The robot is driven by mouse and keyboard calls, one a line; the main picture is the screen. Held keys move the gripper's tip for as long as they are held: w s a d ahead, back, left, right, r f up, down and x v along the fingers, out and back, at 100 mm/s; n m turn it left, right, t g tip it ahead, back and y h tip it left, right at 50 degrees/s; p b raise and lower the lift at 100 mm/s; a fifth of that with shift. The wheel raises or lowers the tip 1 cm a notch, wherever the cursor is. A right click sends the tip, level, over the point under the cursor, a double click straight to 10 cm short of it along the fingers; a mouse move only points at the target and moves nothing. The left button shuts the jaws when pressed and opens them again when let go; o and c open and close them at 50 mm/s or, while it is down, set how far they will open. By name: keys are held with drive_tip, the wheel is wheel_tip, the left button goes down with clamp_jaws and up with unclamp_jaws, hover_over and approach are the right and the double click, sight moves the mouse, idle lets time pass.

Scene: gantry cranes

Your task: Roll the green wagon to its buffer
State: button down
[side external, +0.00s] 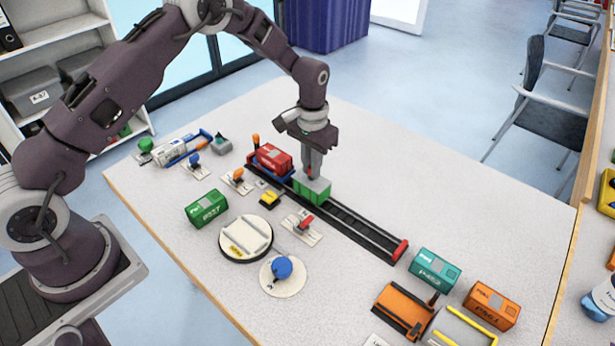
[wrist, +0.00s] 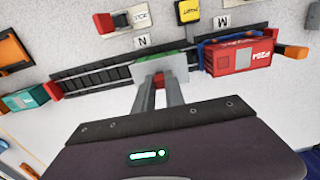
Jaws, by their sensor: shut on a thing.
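The green wagon (side external: 311,191) stands on the dark rail track (side external: 350,220), just left of the track's middle in the side view. It has a grey top and green sides. My gripper (side external: 310,172) points down over it and is shut on a small red part at its top. In the wrist view my gripper (wrist: 158,82) covers much of the wagon, and only its grey top and a green strip (wrist: 180,53) show. A red buffer (side external: 400,250) stands at the track's near right end, apart from the wagon. It is at the left in the wrist view (wrist: 54,90).
A blue wagon with a red container (side external: 273,159) stands behind on the same track. The rails between the green wagon and the red buffer are clear. A teal container (side external: 434,268) lies near that buffer. A red-handled lever (side external: 303,226) stands beside the track.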

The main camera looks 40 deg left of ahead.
drive_tip(key=d, duration=1.9)
drive_tip(key=shift+d, duration=0.15)
drive_tip(key=c, duration=1.3)
unclamp_jaws()
idle(0.6)
drive_tip(key=s+a+r+t, duration=0.15)
drive_tip(key=a+r, duration=0.25)
drive_tip(key=r, duration=0.7)
drive_tip(key=s+a+r, duration=0.3)
drive_tip(key=a+r, duration=0.1)
drive_tip(key=r, duration=0.7)
drive_tip(key=s+a+r+t, duration=0.1)
drive_tip(key=s+a+r, duration=0.5)
drive_tip(key=s+r, duration=0.3)
drive_tip(key=s+a+f+t, duration=0.1)
drive_tip(key=s+a, duration=0.1)
drive_tip(key=s, duration=0.4)
drive_tip(key=s+a+f+t, duration=0.1)
drive_tip(key=s+a, duration=0.1)
drive_tip(key=s, duration=0.5)
drive_tip(key=s+a+f+t, duration=0.1)
drive_tip(key=s, duration=0.6)
drive_tip(key=shift+s+a, duration=0.2)
drive_tip(key=shift+a, duration=0.2)
